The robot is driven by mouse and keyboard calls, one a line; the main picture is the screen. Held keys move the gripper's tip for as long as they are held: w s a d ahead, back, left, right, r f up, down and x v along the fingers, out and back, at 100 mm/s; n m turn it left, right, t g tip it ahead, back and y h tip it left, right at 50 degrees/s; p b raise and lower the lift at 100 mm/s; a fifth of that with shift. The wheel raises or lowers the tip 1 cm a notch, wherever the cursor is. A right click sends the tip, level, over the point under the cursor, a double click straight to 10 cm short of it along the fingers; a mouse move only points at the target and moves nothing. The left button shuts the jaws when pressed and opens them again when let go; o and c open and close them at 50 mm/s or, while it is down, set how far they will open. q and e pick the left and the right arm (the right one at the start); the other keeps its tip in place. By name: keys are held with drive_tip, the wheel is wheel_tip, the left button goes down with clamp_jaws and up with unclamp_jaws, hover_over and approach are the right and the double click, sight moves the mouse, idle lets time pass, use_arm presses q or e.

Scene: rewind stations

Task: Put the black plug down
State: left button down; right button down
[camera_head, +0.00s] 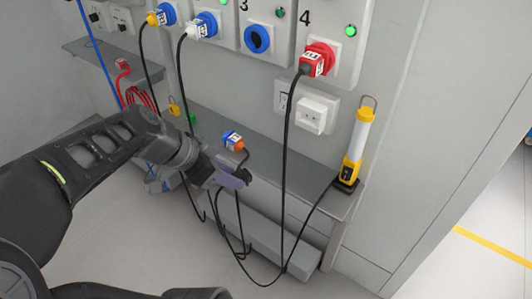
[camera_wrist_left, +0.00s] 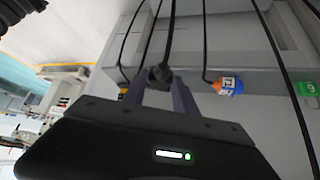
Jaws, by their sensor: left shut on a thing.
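My left gripper (camera_head: 236,178) reaches in from the left, in front of the grey shelf (camera_head: 265,147). It is shut on the black plug (camera_wrist_left: 160,76), which shows between the fingertips in the left wrist view. A black cable runs from the plug. In the head view the plug is mostly hidden by the fingers. My right gripper is not in view.
An orange and blue plug (camera_head: 232,140) is on the shelf, close behind the gripper. A yellow lamp (camera_head: 357,145) stands at the shelf's right end. A red plug (camera_head: 316,60) sits in socket 4; blue socket 3 (camera_head: 257,39) is empty. Black cables hang around the gripper.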

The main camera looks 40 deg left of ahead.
use_arm(q)
drive_tip(key=w, duration=0.5)
drive_tip(key=w+f, duration=0.1)
drive_tip(key=w, duration=0.4)
drive_tip(key=w+f, duration=0.1)
drive_tip(key=w, duration=0.5)
drive_tip(key=shift+a+b, duration=0.2)
drive_tip(key=shift+b, duration=0.2)
drive_tip(key=shift+f, duration=0.2)
wheel_tip(320, 180, down, 5)
drive_tip(key=shift+w+r+b, duration=0.1)
drive_tip(key=shift+r+b, duration=0.05)
drive_tip(key=shift+b, duration=0.7)
drive_tip(key=shift+w, duration=0.1)
